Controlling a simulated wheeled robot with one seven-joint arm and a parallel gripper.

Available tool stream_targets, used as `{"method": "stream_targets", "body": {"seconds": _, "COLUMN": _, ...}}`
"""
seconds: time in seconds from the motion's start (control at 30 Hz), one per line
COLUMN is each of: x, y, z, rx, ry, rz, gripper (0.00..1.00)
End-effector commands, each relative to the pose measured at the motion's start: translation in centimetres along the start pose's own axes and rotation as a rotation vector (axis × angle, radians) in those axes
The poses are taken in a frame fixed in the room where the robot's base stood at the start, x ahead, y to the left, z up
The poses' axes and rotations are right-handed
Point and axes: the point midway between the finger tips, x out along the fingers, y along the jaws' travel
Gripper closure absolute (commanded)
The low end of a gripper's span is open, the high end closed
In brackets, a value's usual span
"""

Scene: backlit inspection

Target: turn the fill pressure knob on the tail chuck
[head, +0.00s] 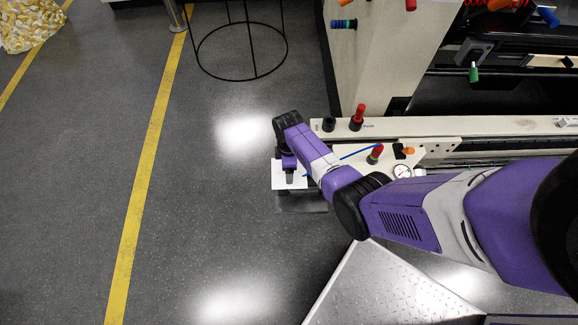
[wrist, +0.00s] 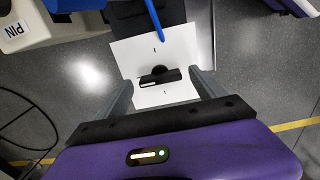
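The knob (wrist: 160,76) is black with a bar-shaped grip and a short white mark near its left end. It sits on a white plate (wrist: 176,47) with small dark tick marks. In the wrist view the knob lies between the fingertips of my gripper (wrist: 159,80). The two grey fingers are spread apart, with a gap on each side of the knob. I cannot tell how far above the plate they are. In the head view my gripper (head: 289,168) is over the white plate (head: 281,184), and the knob is hidden by it.
A blue hose (wrist: 154,18) runs close to the knob. A pressure gauge (head: 402,171) and red-topped handles (head: 359,112) stand along the machine to the right. A treadplate platform (head: 375,290) is in front.

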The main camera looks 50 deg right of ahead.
Motion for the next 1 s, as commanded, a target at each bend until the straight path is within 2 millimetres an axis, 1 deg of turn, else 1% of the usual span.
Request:
{"method": "stream_targets", "body": {"seconds": 0.27, "x": -0.3, "y": 0.0, "z": 0.1, "rx": 0.001, "ry": -0.001, "rz": 0.000, "gripper": 0.20}}
{"method": "stream_targets", "body": {"seconds": 0.37, "x": -1.3, "y": 0.0, "z": 0.0, "rx": 0.001, "ry": 0.000, "rz": 0.000, "gripper": 0.20}}
{"method": "stream_targets", "body": {"seconds": 0.6, "x": -5.2, "y": 0.0, "z": 0.0, "rx": 0.001, "ry": 0.000, "rz": 0.001, "gripper": 0.20}}
{"method": "stream_targets", "body": {"seconds": 0.7, "x": -6.5, "y": 0.0, "z": 0.0, "rx": 0.001, "ry": 0.000, "rz": 0.001, "gripper": 0.20}}
{"method": "stream_targets", "body": {"seconds": 0.83, "x": -7.5, "y": 0.0, "z": 0.0, "rx": 0.000, "ry": 0.000, "rz": 0.000, "gripper": 0.20}}
{"method": "stream_targets", "body": {"seconds": 1.0, "x": -7.8, "y": 0.0, "z": 0.0, "rx": 0.000, "ry": -0.001, "rz": -0.001, "gripper": 0.20}}
